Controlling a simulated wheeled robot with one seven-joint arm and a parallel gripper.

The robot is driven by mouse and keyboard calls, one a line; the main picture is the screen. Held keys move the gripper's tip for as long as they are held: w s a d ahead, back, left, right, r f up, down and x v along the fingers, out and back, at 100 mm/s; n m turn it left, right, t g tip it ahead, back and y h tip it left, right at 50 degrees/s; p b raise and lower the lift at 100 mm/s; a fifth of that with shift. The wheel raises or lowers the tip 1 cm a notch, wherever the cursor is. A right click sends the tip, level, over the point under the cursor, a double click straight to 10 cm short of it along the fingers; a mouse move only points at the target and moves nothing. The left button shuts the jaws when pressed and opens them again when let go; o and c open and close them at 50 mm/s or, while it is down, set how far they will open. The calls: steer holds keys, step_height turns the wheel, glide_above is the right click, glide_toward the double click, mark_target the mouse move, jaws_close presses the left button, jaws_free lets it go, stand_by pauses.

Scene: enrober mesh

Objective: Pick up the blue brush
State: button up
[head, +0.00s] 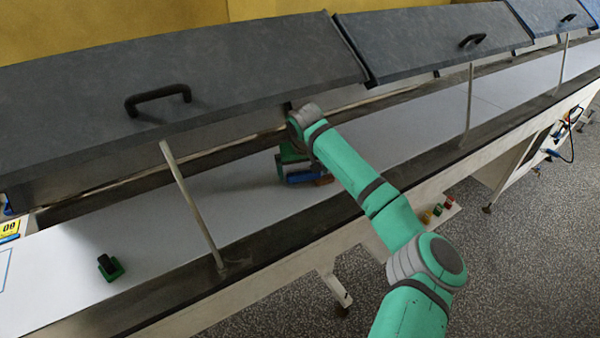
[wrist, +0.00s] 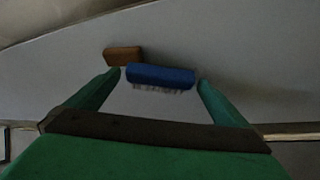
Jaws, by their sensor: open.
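The blue brush (wrist: 160,76) lies on the white belt, with its pale bristles showing along its lower edge in the wrist view. In the head view my gripper (head: 284,172) is low over the belt, under the raised lids.
A brown block (wrist: 123,56) lies just beyond the brush's left end; it also shows in the head view (head: 324,180). A small green and black object (head: 110,267) stands on the belt at the left. Grey lids (head: 180,80) hang above, held by thin props (head: 190,200).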

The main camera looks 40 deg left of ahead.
steer(key=shift+d, duration=0.1)
steer(key=c, duration=1)
